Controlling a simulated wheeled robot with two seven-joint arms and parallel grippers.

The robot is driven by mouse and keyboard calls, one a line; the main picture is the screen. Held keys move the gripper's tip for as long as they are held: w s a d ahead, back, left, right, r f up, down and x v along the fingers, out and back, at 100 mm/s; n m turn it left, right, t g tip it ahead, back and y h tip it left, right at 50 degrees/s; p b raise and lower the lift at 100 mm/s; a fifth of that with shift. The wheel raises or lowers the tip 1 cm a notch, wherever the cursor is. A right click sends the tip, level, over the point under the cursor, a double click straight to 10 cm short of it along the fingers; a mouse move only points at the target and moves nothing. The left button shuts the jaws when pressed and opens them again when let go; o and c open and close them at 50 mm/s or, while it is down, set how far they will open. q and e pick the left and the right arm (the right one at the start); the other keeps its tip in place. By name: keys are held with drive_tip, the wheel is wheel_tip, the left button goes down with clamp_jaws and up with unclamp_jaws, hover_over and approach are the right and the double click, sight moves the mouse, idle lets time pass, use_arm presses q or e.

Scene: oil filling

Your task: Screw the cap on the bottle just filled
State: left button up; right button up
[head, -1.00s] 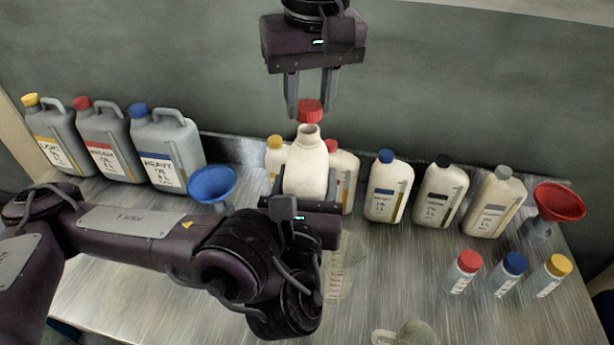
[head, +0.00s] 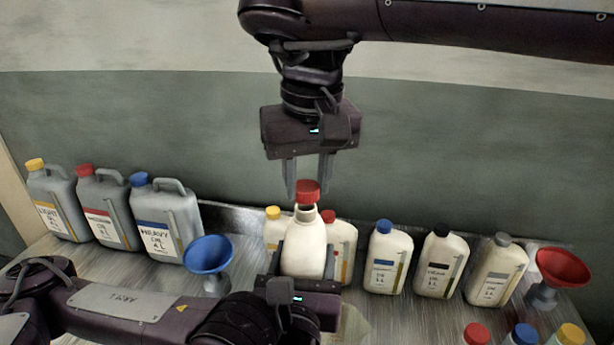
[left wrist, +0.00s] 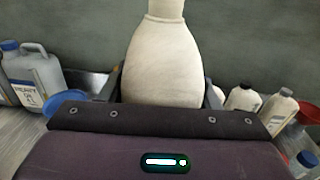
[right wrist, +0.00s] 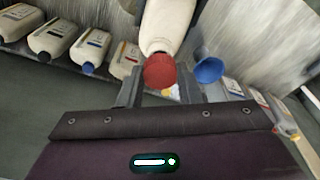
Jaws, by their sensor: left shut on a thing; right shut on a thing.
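The cream bottle (head: 303,248) is upright and shut in my left gripper (head: 302,277), whose fingers press its sides; it also fills the middle of the left wrist view (left wrist: 163,65). My right gripper (head: 309,188) points down from above and is shut on a red cap (head: 308,191). The cap is right over the bottle's open neck (head: 307,213), in line with it; I cannot tell whether they touch. In the right wrist view the cap (right wrist: 160,71) covers the bottle's mouth. The bottle's lower part is hidden by my left gripper in the head view.
Grey canisters (head: 167,218) stand at the left beside a blue funnel (head: 208,256). Several capped cream bottles (head: 388,260) stand along the back, two close behind the held bottle. A red funnel (head: 562,268) is at the right, with small capped bottles (head: 476,335) in front.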

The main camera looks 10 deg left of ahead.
drive_tip(key=shift+f, duration=0.75)
drive_tip(key=shift+f, duration=0.55)
drive_tip(key=m, duration=0.4)
drive_tip(key=m+h, duration=0.1)
drive_tip(key=m, duration=0.1)
drive_tip(key=shift+a+m, duration=0.25)
drive_tip(key=shift+m, duration=0.05)
drive_tip(key=o, duration=0.9)
wheel_tip(320, 180, up, 4)
drive_tip(key=shift+d+f, duration=0.1)
drive_tip(key=shift+r, duration=0.35)
